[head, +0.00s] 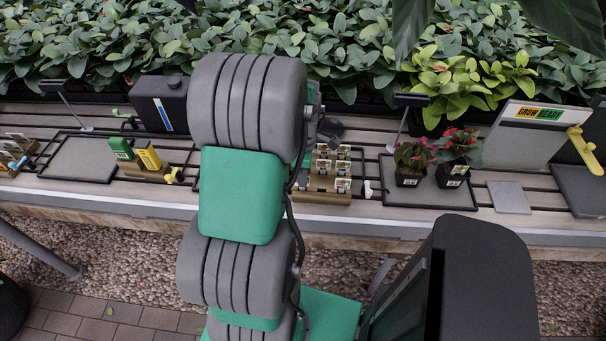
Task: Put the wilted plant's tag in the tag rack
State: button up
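Two small black-potted plants stand side by side on a dark-framed tray (430,197) right of centre. The left plant (412,155) is lower with reddish, darker leaves; the right plant (458,147) is taller with red flowers. Pale labels show on both pots. I cannot tell for sure which is wilted. A wooden stepped rack (322,197) holding several small picture tags stands just left of that tray, and may be the tag rack. Another wooden rack with tags (14,152) is at the far left edge. My arm fills the centre, and my gripper is not visible behind it.
A wooden holder with a green card (120,148) and a yellow card (149,158) stands beside an empty framed tray (80,158). A black box (160,103) is behind. A "GROW READY" sign (541,113), grey square plate (508,197) and yellow-handled tool (585,150) are right. Dense foliage lines the back.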

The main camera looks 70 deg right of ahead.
jog(key=shift+o, duration=0.9)
